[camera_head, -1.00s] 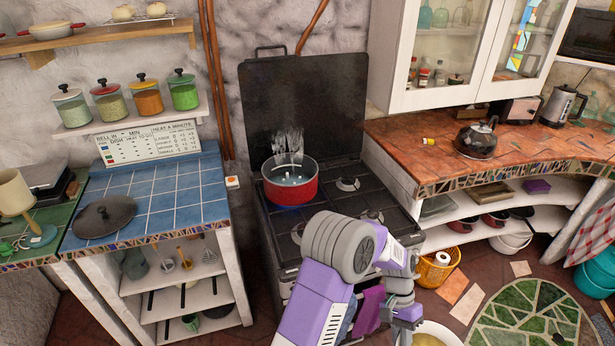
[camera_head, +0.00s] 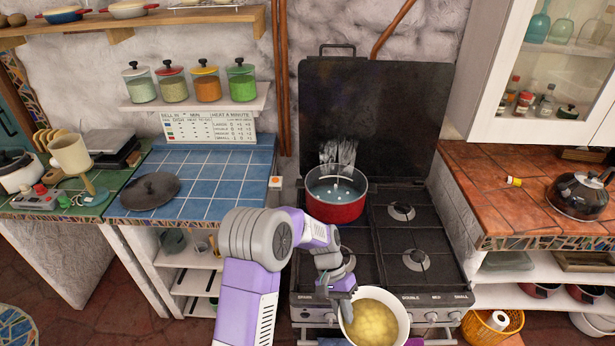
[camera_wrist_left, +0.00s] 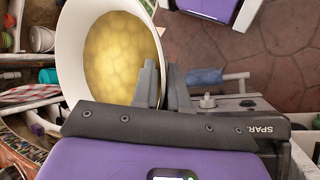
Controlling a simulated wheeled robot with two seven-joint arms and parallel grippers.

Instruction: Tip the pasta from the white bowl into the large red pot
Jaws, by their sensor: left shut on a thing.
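The large red pot (camera_head: 337,208) stands on the back left burner of the stove, with steam over it and bluish liquid inside. The white bowl (camera_head: 404,308) holds yellow pasta (camera_head: 373,323) and is upright in front of the stove's front edge, lower in the view than the pot. My left gripper (camera_head: 343,290) is shut on the bowl's left rim. In the left wrist view the fingers (camera_wrist_left: 161,88) pinch the rim of the white bowl (camera_wrist_left: 72,60), with the pasta (camera_wrist_left: 118,58) inside. My right gripper does not show.
The black stove (camera_head: 385,262) has free burners right of and in front of the pot. Its raised lid (camera_head: 385,115) stands behind. A kettle (camera_head: 579,196) stands on the right counter.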

